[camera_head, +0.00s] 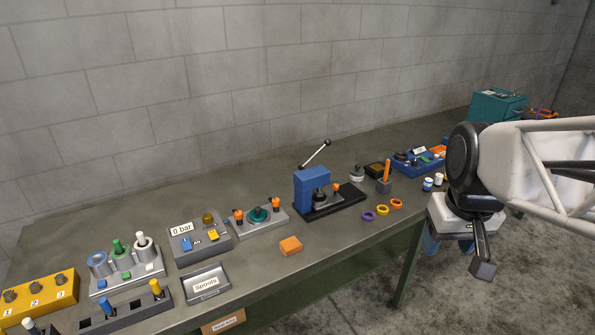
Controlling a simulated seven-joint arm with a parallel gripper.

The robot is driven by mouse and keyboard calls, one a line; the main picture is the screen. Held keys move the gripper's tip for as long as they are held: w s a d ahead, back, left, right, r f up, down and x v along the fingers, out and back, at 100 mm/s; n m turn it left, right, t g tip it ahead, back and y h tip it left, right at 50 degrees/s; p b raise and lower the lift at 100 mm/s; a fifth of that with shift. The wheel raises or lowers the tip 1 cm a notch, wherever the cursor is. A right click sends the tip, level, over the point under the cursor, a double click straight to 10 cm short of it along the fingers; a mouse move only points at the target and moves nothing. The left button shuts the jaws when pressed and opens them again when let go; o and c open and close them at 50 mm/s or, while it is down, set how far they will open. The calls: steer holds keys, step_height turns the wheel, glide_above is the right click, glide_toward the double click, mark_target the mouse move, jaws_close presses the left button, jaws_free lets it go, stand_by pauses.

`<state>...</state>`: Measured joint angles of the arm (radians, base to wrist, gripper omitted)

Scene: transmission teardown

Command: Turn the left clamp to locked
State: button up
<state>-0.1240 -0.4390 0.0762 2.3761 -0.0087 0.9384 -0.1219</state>
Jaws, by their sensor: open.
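A grey fixture plate (262,224) on the bench carries a round teal part (258,214) in its middle. The left clamp (238,215) is a small orange-topped piece at the plate's left end. A matching right clamp (276,203) stands at its right end. Both are too small to tell which way they are turned. My gripper (482,262) is open at the right, in front of the bench and far from the left clamp. It points downward, and I see no object in it.
A blue press (312,190) with a raised lever stands right of the fixture. A grey box labelled "0 bar" (199,237) stands left. An orange block (290,246) and a "Spools" tray (206,284) lie in front. Coloured rings (382,209) lie near the front edge.

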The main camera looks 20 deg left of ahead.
steer(key=w+a+n, duration=0.4)
steer(key=w+a, duration=0.7)
steer(key=w, duration=0.1)
steer(key=n+g, duration=0.2)
steer(key=n, duration=0.8)
glide_above(238, 212)
step_height(238, 212, down, 18)
steer(key=shift+s+d+f, duration=0.1)
steer(key=shift+f, duration=0.15)
steer(key=shift+f, duration=3.9)
steer(key=shift+c, duration=0.5)
steer(key=c, duration=0.8)
steer(key=shift+c, duration=0.2)
